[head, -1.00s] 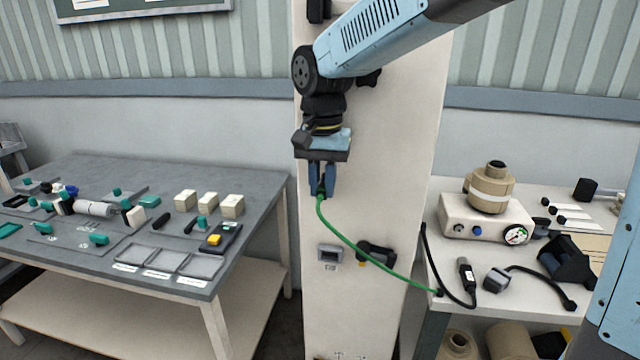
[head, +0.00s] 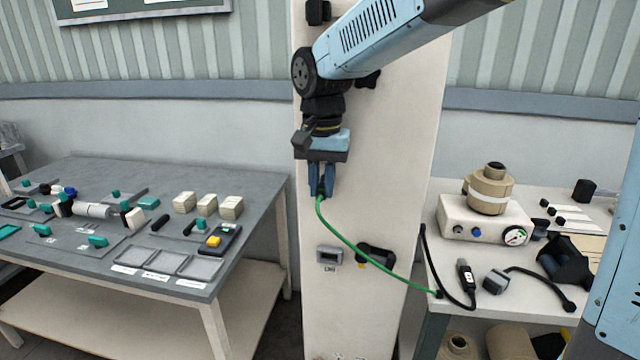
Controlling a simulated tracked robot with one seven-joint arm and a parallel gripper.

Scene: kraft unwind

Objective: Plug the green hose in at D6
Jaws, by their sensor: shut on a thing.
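My gripper (head: 322,190) is shut on the upper end of the green hose (head: 357,252), in front of the white column (head: 345,310). The hose hangs from the fingers and curves down right to the front edge of the right table. The hose's plug is mostly hidden between the fingers. A grey socket (head: 329,255) with a small label under it sits on the column below my gripper, apart from the hose end. The label is too small to read surely, so I cannot tell whether it is D6.
A black holder (head: 376,254) is on the column right of the socket. The left table (head: 120,180) holds trays and small parts. Space before the column is free.

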